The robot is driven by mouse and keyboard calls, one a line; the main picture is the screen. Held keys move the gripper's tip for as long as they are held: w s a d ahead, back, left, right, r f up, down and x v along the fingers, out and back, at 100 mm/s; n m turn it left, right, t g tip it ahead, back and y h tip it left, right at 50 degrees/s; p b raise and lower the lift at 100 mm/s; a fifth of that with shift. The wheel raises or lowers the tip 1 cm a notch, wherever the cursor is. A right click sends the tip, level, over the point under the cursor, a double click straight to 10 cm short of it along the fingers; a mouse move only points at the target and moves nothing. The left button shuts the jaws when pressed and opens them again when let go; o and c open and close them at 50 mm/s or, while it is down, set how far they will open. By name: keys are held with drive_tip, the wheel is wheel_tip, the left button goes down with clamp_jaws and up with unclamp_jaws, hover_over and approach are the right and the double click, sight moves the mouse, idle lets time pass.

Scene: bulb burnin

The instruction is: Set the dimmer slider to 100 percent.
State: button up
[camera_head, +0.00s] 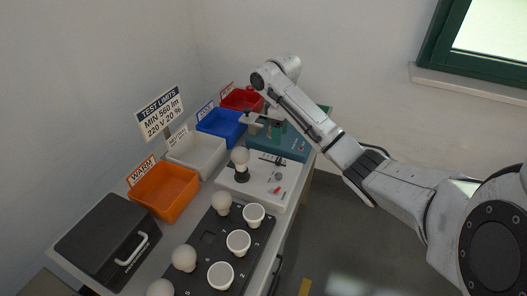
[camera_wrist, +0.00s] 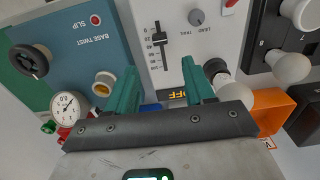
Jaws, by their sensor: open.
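The dimmer slider (camera_wrist: 160,38) is a black knob on a vertical slot in the white panel (camera_wrist: 184,48) in the wrist view. Its printed scale runs from 0 at the top towards 100 at the bottom in that picture, and the knob sits near the 0–20 end. My gripper (camera_wrist: 160,68) is open, its two teal fingers apart, with the lower slot showing between the fingertips. The fingers appear clear of the knob. In the head view the white box (camera_head: 263,189) carries the slider, which shows as a small dark mark, and a bulb (camera_head: 240,156).
A teal tester (camera_head: 290,146) stands behind the white box; its gauge (camera_wrist: 66,108) shows in the wrist view. A black tray (camera_head: 204,247) with bulbs and white cups lies in front. Orange (camera_head: 163,195), white, blue (camera_head: 221,127) and red bins line the left.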

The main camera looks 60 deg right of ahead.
sight(277, 159)
wheel_tip(277, 159, down, 11)
drive_tip(key=shift+w+r+p, duration=0.15)
drive_tip(key=shift+p, duration=0.2)
idle(0.3)
clamp_jaws()
idle(0.4)
